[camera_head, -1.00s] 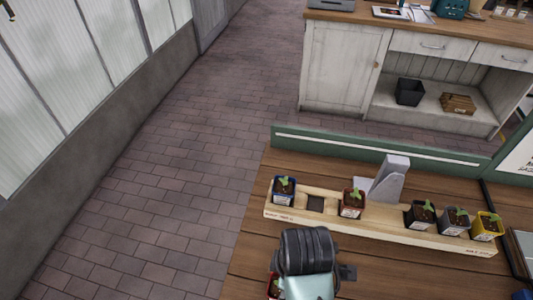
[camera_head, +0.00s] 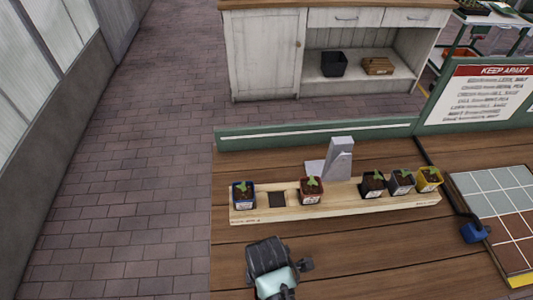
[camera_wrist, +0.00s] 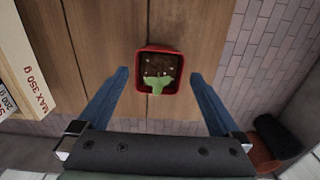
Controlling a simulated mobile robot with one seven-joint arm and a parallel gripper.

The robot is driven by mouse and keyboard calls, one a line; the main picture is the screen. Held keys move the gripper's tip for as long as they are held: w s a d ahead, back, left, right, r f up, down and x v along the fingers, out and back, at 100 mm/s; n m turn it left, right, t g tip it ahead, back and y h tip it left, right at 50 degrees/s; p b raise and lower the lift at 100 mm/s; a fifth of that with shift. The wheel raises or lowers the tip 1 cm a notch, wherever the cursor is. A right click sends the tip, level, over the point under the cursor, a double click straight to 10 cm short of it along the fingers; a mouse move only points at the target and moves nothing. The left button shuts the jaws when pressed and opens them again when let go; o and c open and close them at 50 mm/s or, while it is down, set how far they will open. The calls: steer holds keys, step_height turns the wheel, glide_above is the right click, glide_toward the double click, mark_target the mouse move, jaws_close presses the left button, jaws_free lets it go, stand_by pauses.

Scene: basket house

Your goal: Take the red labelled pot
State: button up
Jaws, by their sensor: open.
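A red square pot (camera_wrist: 140,80) with dark soil and a green seedling stands on the wooden table (camera_wrist: 100,20) in the wrist view. My gripper (camera_wrist: 159,74) is open above it, with one blue finger to each side of the pot and gaps showing. No label shows on this pot from above. In the head view my wrist hides this pot. A brownish-red pot (camera_head: 311,196) with a white label stands in the wooden rack (camera_head: 300,213).
The rack also holds a blue pot (camera_head: 243,202), two dark pots and a yellow pot (camera_head: 429,185), with one empty square slot (camera_head: 277,199). A grey stand (camera_head: 340,158) rises behind the rack. A tiled panel (camera_head: 500,195) lies at the right. The table's left edge borders the floor.

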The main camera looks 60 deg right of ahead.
steer(key=shift+d+f, duration=0.1)
steer(key=shift+f, duration=1.75)
steer(key=shift+w+r, duration=0.1)
jaws_close()
